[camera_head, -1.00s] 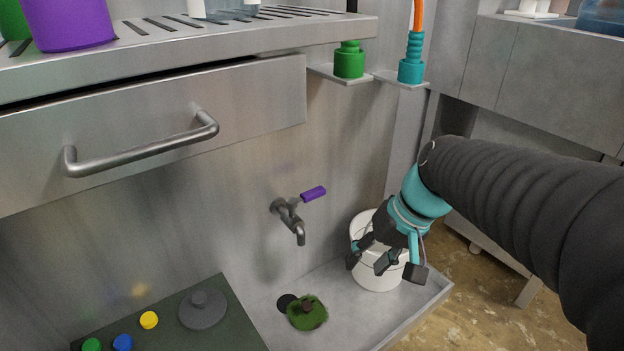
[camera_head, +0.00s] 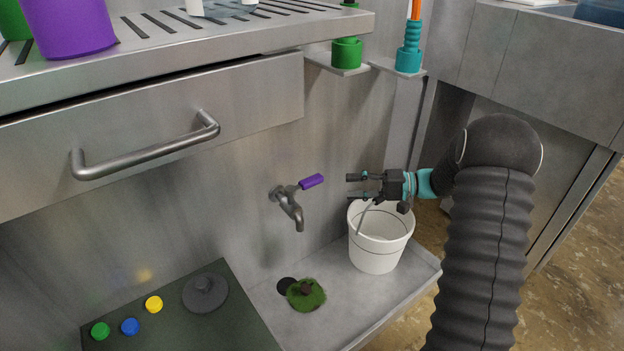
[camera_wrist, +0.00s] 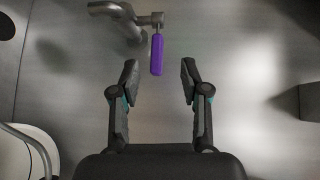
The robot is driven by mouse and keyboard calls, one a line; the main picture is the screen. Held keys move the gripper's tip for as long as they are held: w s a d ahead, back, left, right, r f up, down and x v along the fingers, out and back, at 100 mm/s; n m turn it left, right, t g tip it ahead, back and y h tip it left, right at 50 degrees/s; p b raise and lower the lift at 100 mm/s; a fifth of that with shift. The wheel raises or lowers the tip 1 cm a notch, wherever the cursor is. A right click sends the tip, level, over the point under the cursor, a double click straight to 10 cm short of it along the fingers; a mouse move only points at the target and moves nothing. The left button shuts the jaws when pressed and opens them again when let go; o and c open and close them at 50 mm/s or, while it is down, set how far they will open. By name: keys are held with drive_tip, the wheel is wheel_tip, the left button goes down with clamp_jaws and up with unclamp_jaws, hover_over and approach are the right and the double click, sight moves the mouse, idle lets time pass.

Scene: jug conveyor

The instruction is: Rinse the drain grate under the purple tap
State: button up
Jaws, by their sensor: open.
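The tap (camera_head: 290,208) with its purple lever (camera_head: 312,181) sticks out of the steel wall. In the wrist view the purple lever (camera_wrist: 156,54) lies ahead, between the lines of my two fingers and apart from them. My gripper (camera_head: 350,186) is open and empty, to the right of the lever and above the white bucket, pointing left toward the tap. A green, grass-like round piece with a dark knob, which looks like the drain grate (camera_head: 306,295), lies in the basin below the tap. It partly covers or sits beside a dark round hole (camera_head: 286,286).
The white bucket (camera_head: 377,257) stands in the basin (camera_head: 355,300), right of the tap. A dark green board (camera_head: 225,325) with coloured buttons and a grey lid (camera_head: 205,291) is at the lower left. A drawer with a handle (camera_head: 150,155) overhangs above left.

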sight(319, 182)
drive_tip(key=shift+m+t+y, duration=0.3)
drive_tip(key=shift+t+y, duration=0.3)
drive_tip(key=shift+t, duration=0.1)
drive_tip(key=w+a, duration=0.1)
drive_tip(key=a, duration=0.2)
drive_tip(key=w+a+f, duration=0.1)
drive_tip(key=w+a, duration=0.1)
drive_tip(key=a, duration=0.2)
drive_tip(key=w+a+f, duration=0.1)
drive_tip(key=w+a, duration=0.1)
drive_tip(key=a, duration=0.2)
drive_tip(key=shift+w+a+f, duration=0.1)
drive_tip(key=shift+a, duration=0.15)
clamp_jaws()
